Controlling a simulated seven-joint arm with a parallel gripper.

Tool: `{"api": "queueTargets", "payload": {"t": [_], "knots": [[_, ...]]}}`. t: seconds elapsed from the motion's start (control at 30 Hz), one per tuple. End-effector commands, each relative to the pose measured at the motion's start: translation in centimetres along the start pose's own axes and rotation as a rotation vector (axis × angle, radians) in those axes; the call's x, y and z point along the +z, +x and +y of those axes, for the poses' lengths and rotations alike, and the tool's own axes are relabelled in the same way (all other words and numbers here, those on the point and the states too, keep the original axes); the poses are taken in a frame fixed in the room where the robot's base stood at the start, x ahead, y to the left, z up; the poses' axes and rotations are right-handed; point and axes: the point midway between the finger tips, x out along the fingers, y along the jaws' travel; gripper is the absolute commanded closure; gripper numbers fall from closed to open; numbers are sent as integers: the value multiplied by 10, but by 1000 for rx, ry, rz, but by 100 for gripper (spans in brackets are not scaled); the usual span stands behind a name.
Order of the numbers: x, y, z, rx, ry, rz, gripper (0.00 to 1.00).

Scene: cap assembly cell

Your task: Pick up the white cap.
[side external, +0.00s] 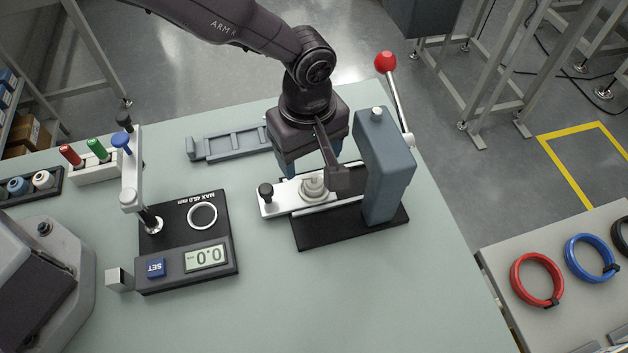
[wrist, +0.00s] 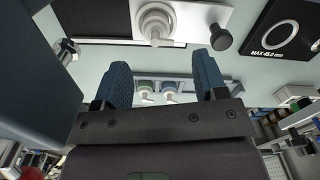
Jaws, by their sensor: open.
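A white, stepped round cap (side external: 313,187) sits on the pale slide plate of the press, under my arm. It also shows at the top centre of the wrist view (wrist: 154,22), upright on the plate. My gripper (side external: 303,172) hangs close behind the cap in the side view, with its blue fingers partly hidden by a dark arm part. In the wrist view my gripper (wrist: 162,65) has its two blue fingers spread wide. Nothing is between the fingertips, and the cap is apart from them.
The blue-grey press (side external: 385,165) with its red-knobbed lever (side external: 386,63) stands right of the cap. A black knob (side external: 265,191) rises at the plate's left end. A gauge (side external: 187,243) stands left. A grey tray (side external: 228,143) lies behind. The front table is clear.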

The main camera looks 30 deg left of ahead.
Motion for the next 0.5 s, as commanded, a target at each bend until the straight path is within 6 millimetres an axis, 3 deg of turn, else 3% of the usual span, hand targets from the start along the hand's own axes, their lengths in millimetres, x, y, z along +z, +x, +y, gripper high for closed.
{"api": "queueTargets", "payload": {"t": [0.4,0.5], "knots": [[11,49,3,-2,0,0,35],[11,53,3,0,0,0,35]]}}
